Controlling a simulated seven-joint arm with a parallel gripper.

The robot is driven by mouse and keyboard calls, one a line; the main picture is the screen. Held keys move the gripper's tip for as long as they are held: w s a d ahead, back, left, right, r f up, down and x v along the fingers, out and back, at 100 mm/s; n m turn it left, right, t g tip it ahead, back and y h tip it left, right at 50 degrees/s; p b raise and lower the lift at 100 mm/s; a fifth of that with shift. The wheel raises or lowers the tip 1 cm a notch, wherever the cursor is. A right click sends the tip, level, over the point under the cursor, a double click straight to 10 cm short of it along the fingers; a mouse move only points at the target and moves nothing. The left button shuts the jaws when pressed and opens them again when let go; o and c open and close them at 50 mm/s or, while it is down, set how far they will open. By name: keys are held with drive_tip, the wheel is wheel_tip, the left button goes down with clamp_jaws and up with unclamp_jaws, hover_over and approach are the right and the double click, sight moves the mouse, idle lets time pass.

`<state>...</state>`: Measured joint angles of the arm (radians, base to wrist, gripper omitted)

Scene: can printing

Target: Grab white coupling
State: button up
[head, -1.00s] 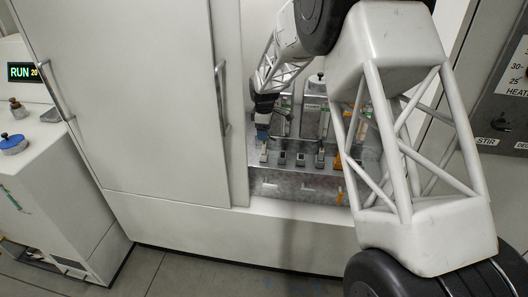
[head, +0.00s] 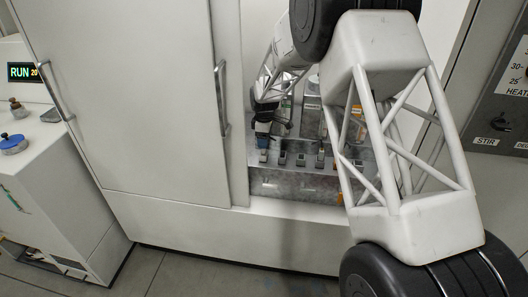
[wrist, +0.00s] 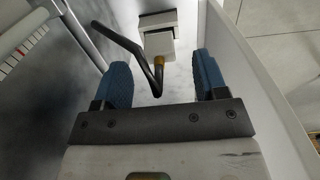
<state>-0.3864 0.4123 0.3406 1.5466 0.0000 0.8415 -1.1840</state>
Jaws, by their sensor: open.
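In the wrist view my gripper (wrist: 160,65) is open, with blue pads on both fingers. Between and ahead of the fingers is a white block-shaped part (wrist: 160,43), which may be the white coupling. The white coupling cannot be made out there.
A white wall (wrist: 250,75) runs close along the right finger in the wrist view. In the head view, several small sockets line a metal bench (head: 295,183) inside the cabinet. The cabinet door (head: 150,100) with its handle (head: 222,100) stands left of my arm.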

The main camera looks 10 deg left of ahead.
drive_tip(key=shift+f, duration=1.95)
drive_tip(key=shift+c, duration=0.5)
drive_tip(key=c, duration=1)
